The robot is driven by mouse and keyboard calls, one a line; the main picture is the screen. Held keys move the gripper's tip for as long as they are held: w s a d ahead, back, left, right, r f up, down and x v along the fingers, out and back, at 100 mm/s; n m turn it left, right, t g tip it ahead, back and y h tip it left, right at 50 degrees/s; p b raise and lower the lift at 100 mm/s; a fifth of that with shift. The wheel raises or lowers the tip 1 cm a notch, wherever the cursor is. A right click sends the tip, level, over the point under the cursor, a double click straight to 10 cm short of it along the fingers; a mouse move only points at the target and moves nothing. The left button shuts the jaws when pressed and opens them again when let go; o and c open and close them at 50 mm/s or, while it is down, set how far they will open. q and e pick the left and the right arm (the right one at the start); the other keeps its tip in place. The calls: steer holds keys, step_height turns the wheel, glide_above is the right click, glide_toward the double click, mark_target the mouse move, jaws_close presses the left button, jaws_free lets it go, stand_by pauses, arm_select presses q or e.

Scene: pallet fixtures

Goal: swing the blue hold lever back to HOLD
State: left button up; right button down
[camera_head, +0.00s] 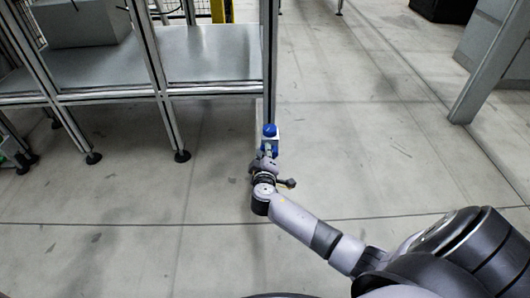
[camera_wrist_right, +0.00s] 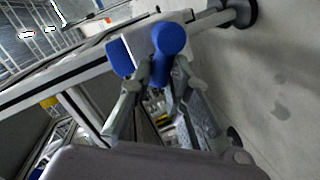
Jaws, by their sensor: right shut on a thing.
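The blue hold lever (camera_head: 270,131) is at the end post of the metal frame in the head view, just beyond my right gripper (camera_head: 268,155). In the right wrist view the lever's round blue knob (camera_wrist_right: 170,38) stands beside a flatter blue part (camera_wrist_right: 120,56). My right gripper (camera_wrist_right: 160,82) is shut on the lever, with its fingers on either side below the round knob. The fingers and wrist hide the lever's lower part and any HOLD marking. My left gripper is not in view.
The metal frame with grey shelves (camera_head: 213,55) fills the upper left, with a grey box (camera_head: 82,24) on it. Its feet (camera_head: 182,156) rest on the floor. Another grey post (camera_head: 490,65) stands at the right. The floor (camera_head: 400,150) between them is clear.

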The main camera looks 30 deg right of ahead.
steer(key=shift+a+n, duration=0.1)
steer(key=shift+n, duration=0.2)
steer(key=shift+w+a+f+n+g+h+p, duration=0.15)
steer(key=shift+f+n+h, duration=0.2)
steer(key=shift+n, duration=0.5)
steer(key=shift+a+f+n+g+h+p, duration=0.1)
steer(key=shift+f+n+h, duration=0.2)
steer(key=shift+n, duration=0.5)
steer(key=shift+w+a+f+n+g+h+p, duration=0.15)
steer(key=shift+f+n+h, duration=0.2)
steer(key=shift+n, duration=0.5)
steer(key=shift+d, duration=0.1)
steer(key=c, duration=1.5)
jaws_free()
